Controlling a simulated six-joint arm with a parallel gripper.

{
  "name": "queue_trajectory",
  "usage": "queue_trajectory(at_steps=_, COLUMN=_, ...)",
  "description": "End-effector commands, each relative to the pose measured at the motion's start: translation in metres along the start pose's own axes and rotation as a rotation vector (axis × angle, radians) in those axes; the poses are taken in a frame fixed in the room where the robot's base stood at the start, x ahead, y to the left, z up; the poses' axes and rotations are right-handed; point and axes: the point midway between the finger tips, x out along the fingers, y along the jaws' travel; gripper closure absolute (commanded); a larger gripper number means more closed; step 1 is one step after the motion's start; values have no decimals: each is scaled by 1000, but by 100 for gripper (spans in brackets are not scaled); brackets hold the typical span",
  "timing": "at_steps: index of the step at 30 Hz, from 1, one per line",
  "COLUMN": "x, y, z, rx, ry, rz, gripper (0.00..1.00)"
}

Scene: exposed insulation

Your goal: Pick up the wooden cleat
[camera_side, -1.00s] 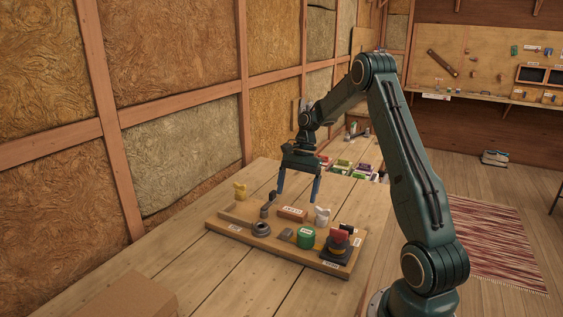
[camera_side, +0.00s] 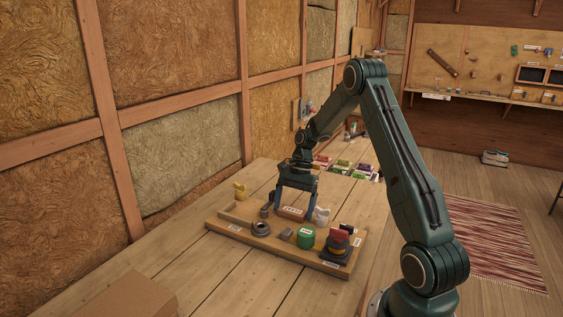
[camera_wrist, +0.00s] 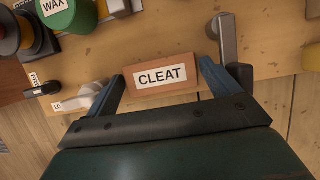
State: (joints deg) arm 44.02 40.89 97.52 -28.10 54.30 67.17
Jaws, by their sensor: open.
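The wooden cleat (camera_wrist: 162,90) is a reddish-brown block with a white label reading CLEAT. In the side view the cleat (camera_side: 291,213) sits at the back edge of the wooden board (camera_side: 262,251). My gripper (camera_side: 293,213) is open and lowered over it, with one blue finger near each end. In the wrist view my gripper (camera_wrist: 162,85) has its fingers on either side of the cleat's near part. The cleat lies between them; I cannot tell whether either finger touches it.
A metal-handled tool (camera_wrist: 226,45) lies near one finger.

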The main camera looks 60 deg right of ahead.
Motion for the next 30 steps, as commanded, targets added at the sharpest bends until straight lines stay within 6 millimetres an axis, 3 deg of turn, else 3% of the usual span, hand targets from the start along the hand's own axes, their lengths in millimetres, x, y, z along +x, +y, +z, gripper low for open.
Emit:
queue_trajectory(at_steps=8, x=0, y=0, z=0, rx=0, ry=0, rz=0, gripper=12)
queue_trajectory(at_steps=13, x=0, y=0, z=0, rx=0, ry=0, rz=0, gripper=45)
queue_trajectory(at_steps=23, x=-2, y=0, z=1, rx=-1, ry=0, rz=-1, gripper=46)
queue_trajectory(at_steps=30, x=-17, y=0, z=7, rx=0, ry=1, rz=-2, gripper=46)
